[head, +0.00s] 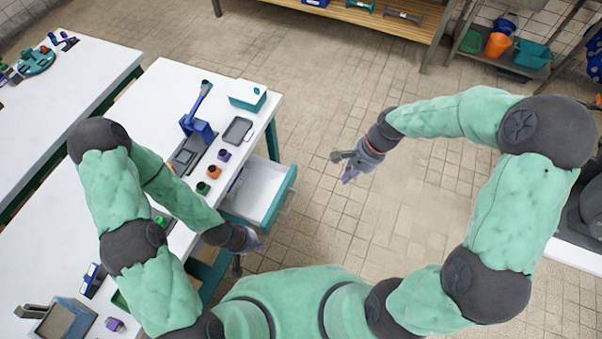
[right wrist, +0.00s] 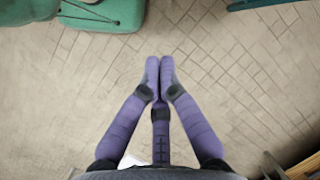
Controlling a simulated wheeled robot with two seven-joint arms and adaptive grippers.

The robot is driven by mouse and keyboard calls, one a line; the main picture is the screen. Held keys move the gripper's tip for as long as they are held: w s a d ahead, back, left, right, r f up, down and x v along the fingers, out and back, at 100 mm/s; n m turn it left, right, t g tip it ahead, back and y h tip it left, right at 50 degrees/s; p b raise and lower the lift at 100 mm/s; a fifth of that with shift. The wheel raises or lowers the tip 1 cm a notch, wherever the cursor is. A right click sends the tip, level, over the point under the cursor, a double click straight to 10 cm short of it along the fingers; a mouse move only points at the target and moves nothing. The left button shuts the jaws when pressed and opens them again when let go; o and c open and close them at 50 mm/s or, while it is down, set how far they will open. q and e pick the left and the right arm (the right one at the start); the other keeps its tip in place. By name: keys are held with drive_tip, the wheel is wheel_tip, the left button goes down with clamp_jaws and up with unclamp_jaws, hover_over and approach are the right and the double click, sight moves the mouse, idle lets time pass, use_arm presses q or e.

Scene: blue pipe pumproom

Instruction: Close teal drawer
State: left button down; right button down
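The teal drawer (head: 277,201) stands pulled out from the right side of the white workbench, with its teal front, handle and white inside showing in the head view. My right gripper (head: 347,173) hangs over open floor to the right of the drawer, apart from it. In the right wrist view its purple fingertips (right wrist: 159,62) meet with nothing between them. My left gripper (head: 245,258) is low beside the workbench, just below the drawer in the picture. Its fingers are small and partly hidden, so I cannot tell whether they are open.
The white workbench (head: 170,95) carries a blue device (head: 197,130), a teal-and-white box (head: 248,95), a grey tray (head: 237,131) and several small coloured parts. Another table (head: 95,62) stands at the left. Shelves with bins are at the back right. Tiled floor right of the drawer is clear.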

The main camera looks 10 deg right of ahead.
drive_tip(key=w+a+f+m+t+y, duration=0.2)
drive_tip(key=w+a+f+m+y, duration=0.15)
drive_tip(key=f+m, duration=0.25)
drive_tip(key=m+t+b, duration=0.4)
drive_tip(key=m+b, duration=0.2)
drive_tip(key=m, duration=0.2)
approach(296, 169)
drive_tip(key=shift+f+x, duration=0.25)
drive_tip(key=shift+x, duration=2.8)
drive_tip(key=shift+s+d, duration=0.1)
drive_tip(key=shift+d, duration=0.1)
drive_tip(key=shift+w+a, duration=0.25)
drive_tip(key=shift+a, duration=0.2)
drive_tip(key=w+a, duration=0.2)
drive_tip(key=a, duration=0.2)
drive_tip(key=w+a, duration=0.3)
drive_tip(key=a, duration=0.1)
drive_tip(key=w+a+b, duration=0.1)
drive_tip(key=w+a, duration=0.1)
drive_tip(key=a, duration=0.2)
drive_tip(key=shift+w+a, duration=0.35)
drive_tip(key=shift+w, duration=0.05)
